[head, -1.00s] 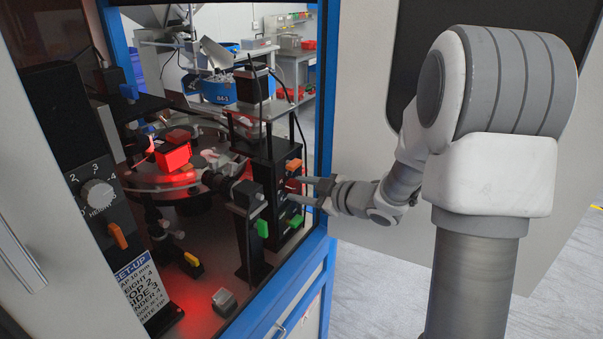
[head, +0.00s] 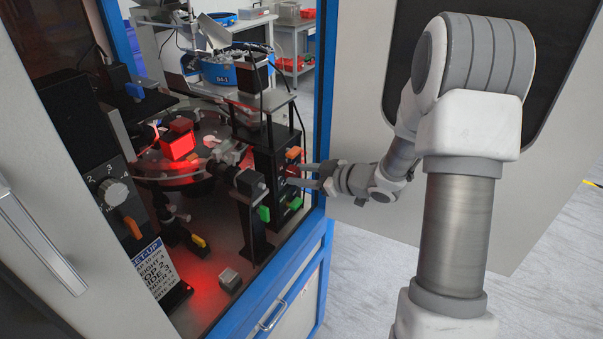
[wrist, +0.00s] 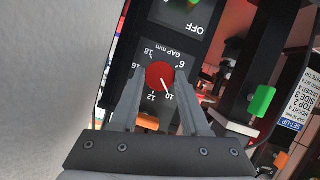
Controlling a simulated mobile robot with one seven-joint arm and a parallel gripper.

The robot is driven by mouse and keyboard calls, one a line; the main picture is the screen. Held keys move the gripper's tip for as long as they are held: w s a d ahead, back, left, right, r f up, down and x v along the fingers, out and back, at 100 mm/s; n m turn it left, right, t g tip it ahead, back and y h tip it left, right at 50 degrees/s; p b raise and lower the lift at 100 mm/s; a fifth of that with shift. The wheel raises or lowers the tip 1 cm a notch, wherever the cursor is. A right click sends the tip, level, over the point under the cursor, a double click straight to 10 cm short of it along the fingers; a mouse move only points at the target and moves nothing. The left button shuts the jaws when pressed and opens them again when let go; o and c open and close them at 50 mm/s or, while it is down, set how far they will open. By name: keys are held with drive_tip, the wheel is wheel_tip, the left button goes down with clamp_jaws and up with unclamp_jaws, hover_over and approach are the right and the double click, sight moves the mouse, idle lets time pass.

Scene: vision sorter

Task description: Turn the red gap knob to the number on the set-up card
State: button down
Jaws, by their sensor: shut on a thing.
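The red gap knob (wrist: 160,75) is on a black panel marked "GAP mm", upside down in the wrist view. My gripper (wrist: 160,80) is shut on it, one finger on each side. The knob's white line points at or very near the 10. The 6, 12, 16 and 18 also show; the fingers hide other parts of the dial. In the head view my gripper (head: 303,175) reaches the panel from the right, and the knob is hard to make out. The set-up card (head: 154,268) stands at lower left, its gap line reading 10 mm.
An orange switch (head: 294,154) is above my gripper, and green ones (head: 264,214) are below. A grey height knob (head: 113,191) is on the left panel. The blue door frame (head: 318,110) is close beside my gripper. Open floor is at right.

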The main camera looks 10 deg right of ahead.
drive_tip(key=shift+c, duration=1.9)
unclamp_jaws()
drive_tip(key=shift+d, duration=0.1)
drive_tip(key=v, duration=1.7)
drive_tip(key=shift+s, duration=0.15)
drive_tip(key=shift+r, duration=0.1)
